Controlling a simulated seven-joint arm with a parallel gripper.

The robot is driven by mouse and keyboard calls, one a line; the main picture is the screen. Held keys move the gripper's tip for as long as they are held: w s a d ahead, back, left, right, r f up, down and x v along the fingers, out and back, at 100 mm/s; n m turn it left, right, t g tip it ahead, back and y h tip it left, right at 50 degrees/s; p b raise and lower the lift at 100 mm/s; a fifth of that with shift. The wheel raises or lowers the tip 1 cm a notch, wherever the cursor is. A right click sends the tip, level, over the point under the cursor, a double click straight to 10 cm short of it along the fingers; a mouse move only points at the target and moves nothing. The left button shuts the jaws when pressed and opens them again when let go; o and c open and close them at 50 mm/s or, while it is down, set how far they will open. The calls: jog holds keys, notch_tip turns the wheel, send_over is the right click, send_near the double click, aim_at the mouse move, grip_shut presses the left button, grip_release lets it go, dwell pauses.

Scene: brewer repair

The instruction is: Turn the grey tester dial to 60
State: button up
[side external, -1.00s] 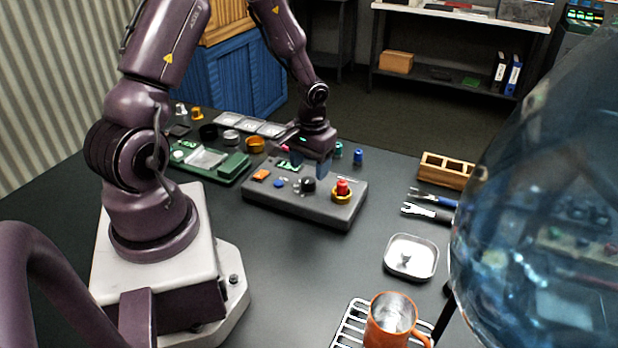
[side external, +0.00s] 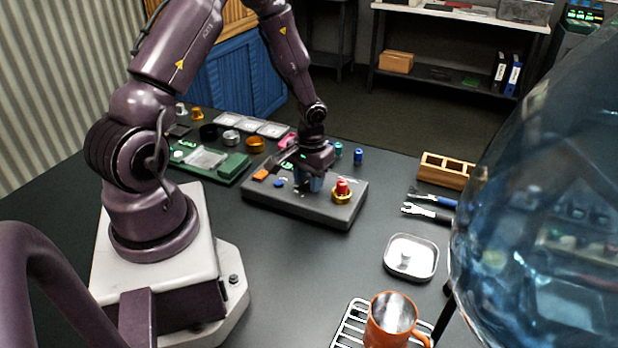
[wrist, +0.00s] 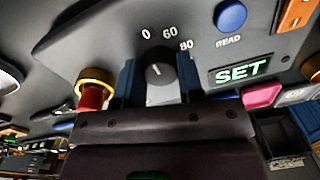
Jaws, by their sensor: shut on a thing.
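The tester (side external: 305,208) is a grey box lying on the dark table in the side view. Its dial (wrist: 160,66) is a dark round knob with a short white pointer mark in the wrist view. The printed numbers 0, 60 and 80 arc around its far side; which one the mark lines up with is hard to tell. My gripper (wrist: 159,78) is shut on the dial, with one blue finger on each side of it. In the side view my gripper (side external: 309,182) is low over the tester and hides the dial.
A red button with a yellow collar (side external: 342,190) stands close beside my gripper. The tester also bears a blue READ button (wrist: 230,16) and a lit SET display (wrist: 238,73). A green board (side external: 210,162) lies to the left.

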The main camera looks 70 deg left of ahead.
aim_at(309, 181)
jog(key=m, duration=0.4)
jog(key=shift+s+m, duration=0.1)
jog(key=shift+m, duration=1.7)
jog(key=o, duration=0.9)
jog(key=r, duration=1.3)
jog(key=shift+d, duration=0.35)
